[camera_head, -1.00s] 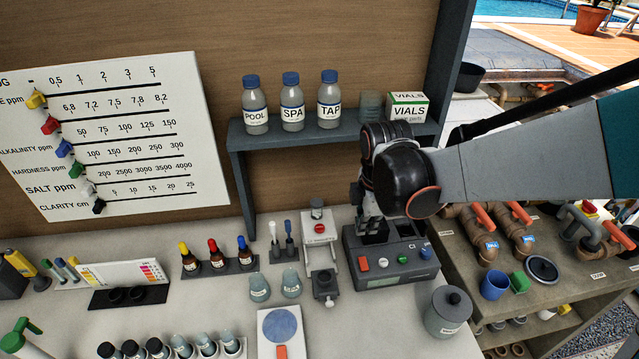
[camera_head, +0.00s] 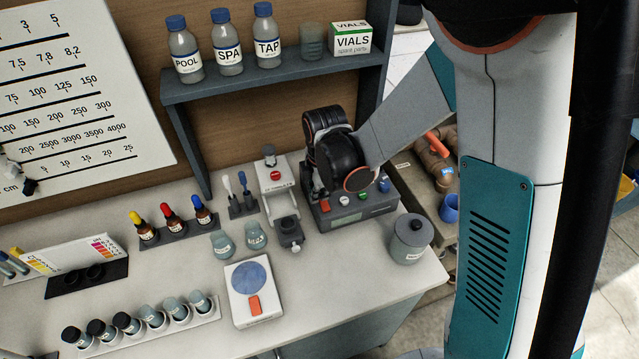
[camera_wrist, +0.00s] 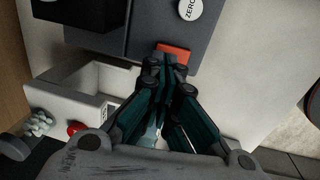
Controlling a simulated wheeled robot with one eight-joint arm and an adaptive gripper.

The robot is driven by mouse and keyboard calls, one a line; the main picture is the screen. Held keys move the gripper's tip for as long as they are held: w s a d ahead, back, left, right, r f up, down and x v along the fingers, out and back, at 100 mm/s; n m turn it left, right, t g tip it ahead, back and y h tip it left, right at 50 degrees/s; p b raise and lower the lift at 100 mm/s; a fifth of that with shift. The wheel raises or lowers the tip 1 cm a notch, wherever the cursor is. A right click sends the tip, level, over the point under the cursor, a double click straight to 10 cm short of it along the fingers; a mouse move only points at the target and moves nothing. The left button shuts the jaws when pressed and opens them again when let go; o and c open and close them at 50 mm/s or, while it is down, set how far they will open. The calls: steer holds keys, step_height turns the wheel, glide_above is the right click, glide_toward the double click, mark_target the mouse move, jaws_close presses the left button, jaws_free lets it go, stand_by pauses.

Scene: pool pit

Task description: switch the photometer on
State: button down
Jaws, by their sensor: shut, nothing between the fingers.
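The photometer (camera_head: 345,222) is a dark grey box on the counter, with red, white, green and blue controls along its front top edge. Its red switch (camera_head: 325,207) is at the left end of that row. In the wrist view the switch (camera_wrist: 174,48) lies just beyond my fingertips, partly covered by them. My gripper (camera_wrist: 168,72) is shut and empty, its tips at the switch's near edge; I cannot tell if they touch it. In the head view my dark wrist stands over the photometer's rear left and hides part of its top. A white ZERO button (camera_wrist: 189,10) is beside the switch.
A white-and-grey stand (camera_head: 279,190) is close left of the photometer. A lidded grey jar (camera_head: 411,238) stands to its right. A shelf (camera_head: 280,76) with bottles is behind. A white scale-like device (camera_head: 252,292) lies in front on the left.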

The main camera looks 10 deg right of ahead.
mark_target(318, 204)
steer(key=shift+w+f, duration=0.1)
steer(key=shift+f, duration=0.7)
steer(key=shift+w+a+f+g+b, duration=0.1)
steer(key=shift+w+f+g+b, duration=0.2)
steer(key=shift+f+g+b, duration=0.65)
steer(key=shift+r+t+b, duration=0.35)
steer(key=shift+r+b, duration=0.05)
steer(key=shift+b, duration=0.05)
steer(key=shift+s, duration=0.15)
